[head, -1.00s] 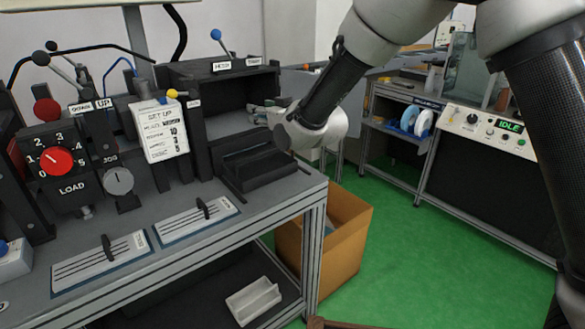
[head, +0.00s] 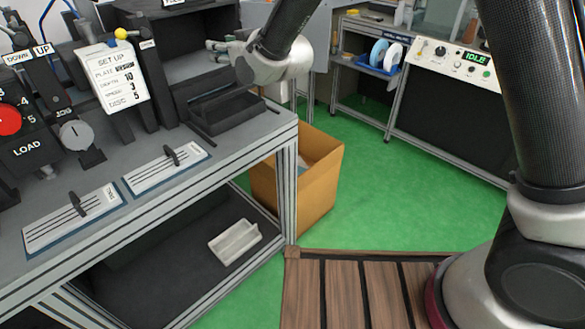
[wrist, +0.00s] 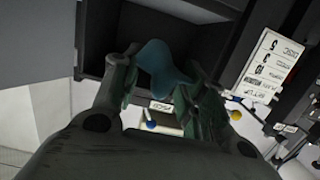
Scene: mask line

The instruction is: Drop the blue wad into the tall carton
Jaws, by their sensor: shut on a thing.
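The blue wad (wrist: 162,69) is pinched between the fingers of my gripper (wrist: 163,88) in the wrist view. It is a crumpled, dull blue piece that sticks out past the fingertips. In the head view my gripper (head: 216,50) is at the upper middle, pointing left in front of the dark open box on the bench; the wad cannot be made out there. The tall carton (head: 318,198), brown and open at the top, stands on the green floor just right of the bench. Something pale shows inside it. My gripper is above and left of the carton, apart from it.
The grey bench (head: 225,160) carries a black tray (head: 222,112), the set-up sheet (head: 118,82) and slider panels. A white bin (head: 235,241) lies on its lower shelf. A console (head: 460,65) stands at the right. Green floor (head: 385,175) is clear between carton and console.

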